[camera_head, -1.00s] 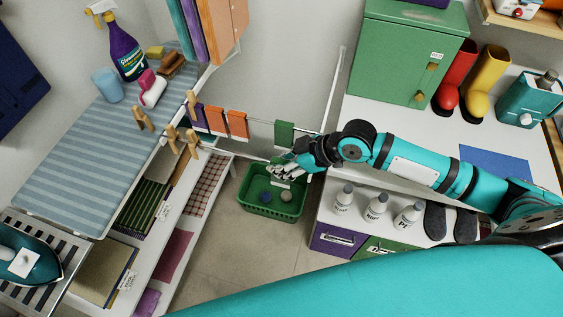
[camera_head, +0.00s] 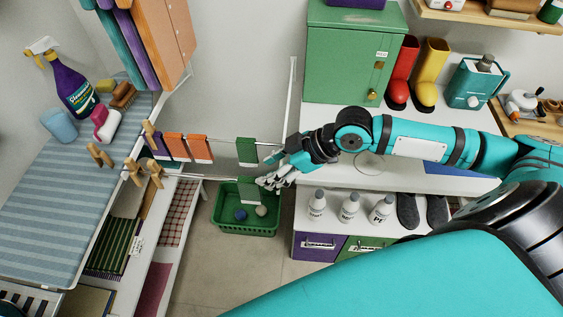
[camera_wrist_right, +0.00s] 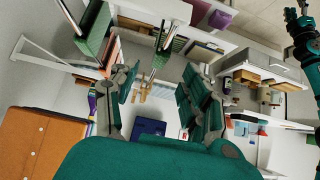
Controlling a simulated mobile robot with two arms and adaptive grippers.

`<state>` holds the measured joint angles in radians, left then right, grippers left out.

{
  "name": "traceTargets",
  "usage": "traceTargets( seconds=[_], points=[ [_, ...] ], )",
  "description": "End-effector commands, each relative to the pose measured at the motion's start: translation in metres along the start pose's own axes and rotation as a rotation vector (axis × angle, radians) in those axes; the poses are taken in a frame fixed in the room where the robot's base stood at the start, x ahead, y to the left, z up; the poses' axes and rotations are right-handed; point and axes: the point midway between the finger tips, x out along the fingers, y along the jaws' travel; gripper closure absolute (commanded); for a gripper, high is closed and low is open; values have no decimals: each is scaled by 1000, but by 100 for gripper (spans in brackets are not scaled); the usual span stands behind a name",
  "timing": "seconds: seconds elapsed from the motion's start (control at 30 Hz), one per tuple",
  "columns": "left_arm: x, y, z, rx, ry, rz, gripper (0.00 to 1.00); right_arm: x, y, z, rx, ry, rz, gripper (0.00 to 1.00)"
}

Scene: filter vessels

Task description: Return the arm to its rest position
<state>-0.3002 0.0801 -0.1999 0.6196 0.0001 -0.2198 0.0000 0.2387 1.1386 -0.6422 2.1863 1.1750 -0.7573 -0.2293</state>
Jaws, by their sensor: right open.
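My right arm (camera_head: 420,142) reaches in from the right in the head view, over the white counter. Its gripper (camera_head: 270,180) is open, at the right of a green cloth (camera_head: 249,190) on the lower rail; whether they touch is unclear. Another green cloth (camera_head: 246,150) hangs on the upper rail. In the right wrist view the spread fingers of the right gripper (camera_wrist_right: 160,95) have nothing between them. A teal and black arm, apparently my left one, shows at that view's upper right; its gripper (camera_wrist_right: 290,14) is too small to read.
A green basket (camera_head: 248,226) with two balls stands on the floor below the gripper. White bottles (camera_head: 349,208) stand on the shelf under the arm. A green cabinet (camera_head: 345,60) and boots (camera_head: 428,75) stand behind the arm. A striped ironing board (camera_head: 50,215) is at left.

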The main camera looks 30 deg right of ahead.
Motion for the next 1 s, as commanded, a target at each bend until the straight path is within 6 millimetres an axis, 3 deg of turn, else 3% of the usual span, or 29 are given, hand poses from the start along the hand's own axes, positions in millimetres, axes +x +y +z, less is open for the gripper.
traceTargets(
  seconds=[0.2, 0.57, 0.67, 0.9, 1.0],
  points=[
    [0, 0, 0, 0, 1, 0, 60, -30, 0, 1, 0, -1, 1, 53],
    [0, 0, 0, 0, 1, 0, 60, -38, -2, -1, 0, 2, -3, 53],
    [0, 0, -1, 0, 1, 0, 60, -29, -12, 1, -6, 0, -16, 53],
    [0, 0, -1, 0, 1, 1, 60, 17, -67, 12, 6, -31, -2, 53],
    [0, 1, -1, 0, 1, 1, 60, 28, -80, 23, 74, -68, 65, 53]
  ],
)
